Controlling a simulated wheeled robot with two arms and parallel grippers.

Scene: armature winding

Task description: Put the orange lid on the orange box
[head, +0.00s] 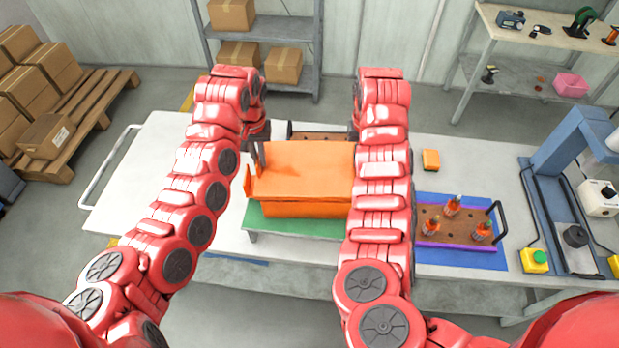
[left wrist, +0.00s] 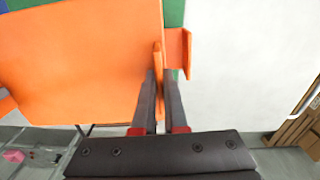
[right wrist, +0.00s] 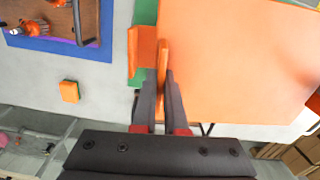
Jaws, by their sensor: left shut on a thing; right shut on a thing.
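The flat orange lid (head: 305,160) lies level over the orange box (head: 300,208), covering its opening. It fills much of the left wrist view (left wrist: 80,60) and the right wrist view (right wrist: 230,60). My left gripper (left wrist: 159,78) is shut on the lid's upright end tab. My right gripper (right wrist: 163,78) is shut on the tab at the opposite end. The box's end handles show just outside the tabs, in the left wrist view (left wrist: 178,52) and right wrist view (right wrist: 146,48). I cannot tell whether lid and box rim touch. My right arm hides the right end in the head view.
The box stands on a green platform (head: 295,224) on the white table (head: 150,185). To the right, a brown tray (head: 455,240) with several orange-and-metal parts sits on a blue mat (head: 432,203). A small orange block (head: 431,160) and a blue machine (head: 565,150) are also there.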

